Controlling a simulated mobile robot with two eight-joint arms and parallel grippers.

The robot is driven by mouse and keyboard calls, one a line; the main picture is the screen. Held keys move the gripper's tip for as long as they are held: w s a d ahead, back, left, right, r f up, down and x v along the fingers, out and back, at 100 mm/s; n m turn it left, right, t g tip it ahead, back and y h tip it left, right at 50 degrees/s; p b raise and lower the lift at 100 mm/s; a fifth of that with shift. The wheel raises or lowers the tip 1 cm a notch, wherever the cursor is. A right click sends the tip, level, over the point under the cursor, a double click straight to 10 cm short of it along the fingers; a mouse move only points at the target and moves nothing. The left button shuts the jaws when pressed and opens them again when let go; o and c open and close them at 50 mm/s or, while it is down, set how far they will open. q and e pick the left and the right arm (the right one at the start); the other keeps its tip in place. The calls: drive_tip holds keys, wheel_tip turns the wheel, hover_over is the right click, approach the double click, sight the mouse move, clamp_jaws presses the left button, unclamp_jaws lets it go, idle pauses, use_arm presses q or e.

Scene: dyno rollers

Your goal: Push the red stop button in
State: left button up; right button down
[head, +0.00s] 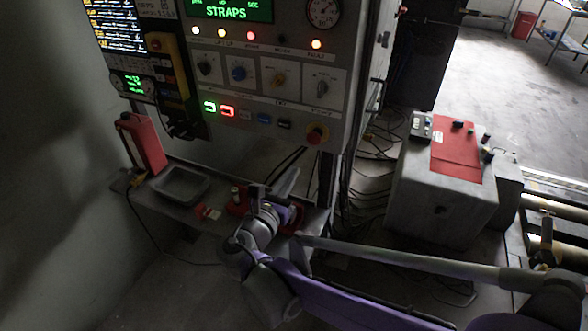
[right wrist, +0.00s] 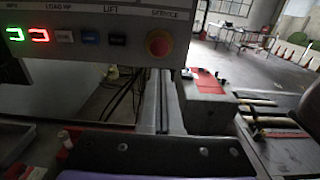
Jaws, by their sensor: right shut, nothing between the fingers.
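The red stop button (head: 316,132) is a round red knob on a yellow base at the lower right of the grey control panel (head: 270,104). In the right wrist view the button (right wrist: 158,42) stands above the middle, unobstructed. My right gripper (head: 287,184) is shut and empty. In the head view it appears below and a little left of the button, over the ledge and apart from the button. Its dark body (right wrist: 155,157) fills the bottom of the right wrist view. My left gripper is not in view.
A grey tray (head: 181,185) and a red box (head: 143,143) are on the ledge under the panel. Black cables (head: 290,160) hang below the panel. A grey cabinet with a red top (head: 456,150) stands to the right. Open floor lies beyond.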

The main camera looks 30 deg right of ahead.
sight(314, 139)
drive_tip(key=x, duration=1.2)
drive_tip(key=shift+x, duration=0.8)
drive_tip(key=shift+r, duration=0.3)
drive_tip(key=shift+s+a, duration=0.1)
